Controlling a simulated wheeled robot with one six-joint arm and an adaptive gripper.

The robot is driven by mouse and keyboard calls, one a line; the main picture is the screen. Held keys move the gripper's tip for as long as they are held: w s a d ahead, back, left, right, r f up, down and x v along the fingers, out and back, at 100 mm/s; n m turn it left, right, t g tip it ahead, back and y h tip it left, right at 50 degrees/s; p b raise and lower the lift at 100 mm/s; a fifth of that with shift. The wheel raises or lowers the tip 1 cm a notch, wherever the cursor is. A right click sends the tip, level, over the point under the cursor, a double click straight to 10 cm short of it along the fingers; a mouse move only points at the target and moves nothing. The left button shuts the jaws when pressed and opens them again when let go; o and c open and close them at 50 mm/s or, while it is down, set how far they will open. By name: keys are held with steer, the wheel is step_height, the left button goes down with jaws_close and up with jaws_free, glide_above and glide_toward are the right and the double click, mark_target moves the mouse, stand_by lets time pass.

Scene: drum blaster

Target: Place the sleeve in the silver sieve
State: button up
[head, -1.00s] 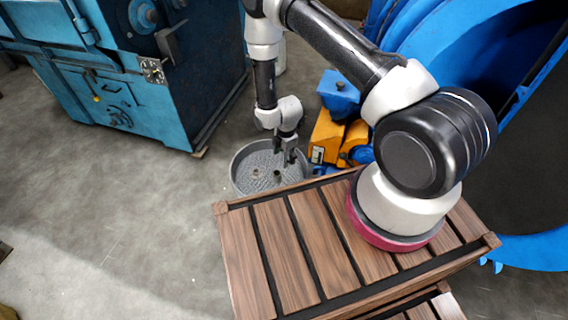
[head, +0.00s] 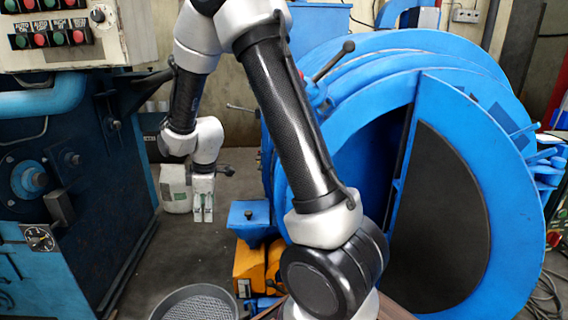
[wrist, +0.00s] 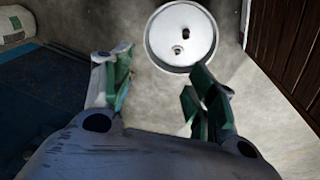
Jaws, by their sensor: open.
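The silver sieve (head: 200,302) is a round, shallow pan on the floor, cut off by the lower edge of the head view. In the wrist view the sieve (wrist: 163,35) shows whole, with two small dark-and-tan pieces (wrist: 186,34) (wrist: 178,50) lying inside. One of these may be the sleeve; they are too small to tell apart. My gripper (head: 203,207) hangs pointing down, well above the sieve in the head view. In the wrist view my gripper (wrist: 160,88) has its fingers spread apart, with nothing between them.
A slatted wooden surface (wrist: 287,45) stands right of the sieve. A blue machine (head: 60,230) is on the left and a large blue drum machine (head: 370,130) on the right. Orange and blue parts (head: 252,265) sit beside the sieve. A whitish sack (head: 174,190) lies behind the gripper.

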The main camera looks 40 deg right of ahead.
steer(key=s+d+r+m, duration=0.3)
steer(key=s+r, duration=0.3)
steer(key=r, duration=0.4)
steer(key=s+d+r+m, duration=0.1)
steer(key=s+r+m, duration=0.2)
steer(key=s, duration=0.4)
steer(key=s+d+r+m+t, duration=0.1)
steer(key=s+d+r+m, duration=0.1)
steer(key=s+r, duration=0.3)
steer(key=s+d+r+m+t, duration=0.1)
steer(key=s+d+r+m, duration=0.1)
steer(key=s, duration=0.7)
steer(key=shift+s+d+r+m, duration=0.15)
steer(key=shift+s+r+m, duration=0.1)
steer(key=shift+r+m, duration=0.7)
